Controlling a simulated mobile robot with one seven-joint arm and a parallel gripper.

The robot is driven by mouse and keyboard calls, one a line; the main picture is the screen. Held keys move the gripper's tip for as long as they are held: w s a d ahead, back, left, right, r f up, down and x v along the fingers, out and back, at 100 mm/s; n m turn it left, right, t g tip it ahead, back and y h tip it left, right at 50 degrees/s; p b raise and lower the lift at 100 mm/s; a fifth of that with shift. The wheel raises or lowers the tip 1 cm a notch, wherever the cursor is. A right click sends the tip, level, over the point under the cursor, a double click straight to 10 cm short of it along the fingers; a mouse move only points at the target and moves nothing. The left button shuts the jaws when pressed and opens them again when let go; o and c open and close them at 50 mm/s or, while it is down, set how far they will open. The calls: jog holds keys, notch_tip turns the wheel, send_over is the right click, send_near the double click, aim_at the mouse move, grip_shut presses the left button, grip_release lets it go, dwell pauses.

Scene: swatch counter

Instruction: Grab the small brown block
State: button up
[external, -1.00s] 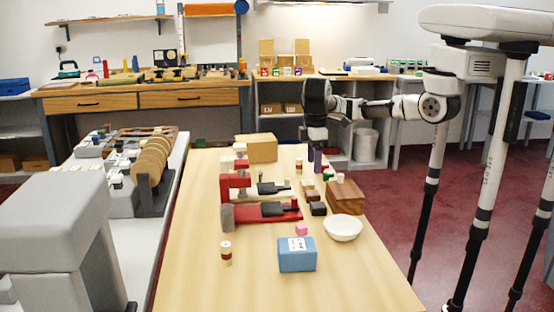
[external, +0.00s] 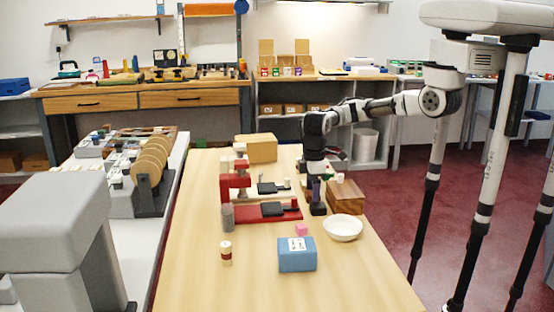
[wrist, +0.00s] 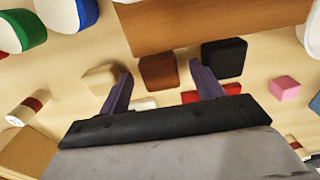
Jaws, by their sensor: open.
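The small brown block (wrist: 158,71) lies on the table in the wrist view, between a beige block (wrist: 101,80) and a black block (wrist: 224,57). My gripper (wrist: 161,82) is open and empty, its two purple fingers spread to either side of the small brown block in that view. I cannot tell how far above it they are. In the external view my gripper (external: 316,190) points down low over the table, in front of the big brown block. It hides the small brown block there.
The big brown block (external: 345,196) stands close to the right, with a white bowl (external: 342,228) nearer the front. A red stand (external: 235,187) is to the left. A pink block (external: 301,230) and a blue box (external: 297,256) lie in front. The table's front left is mostly clear.

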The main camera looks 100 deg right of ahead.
jog(key=shift+c, duration=0.4)
jog(key=c, duration=1)
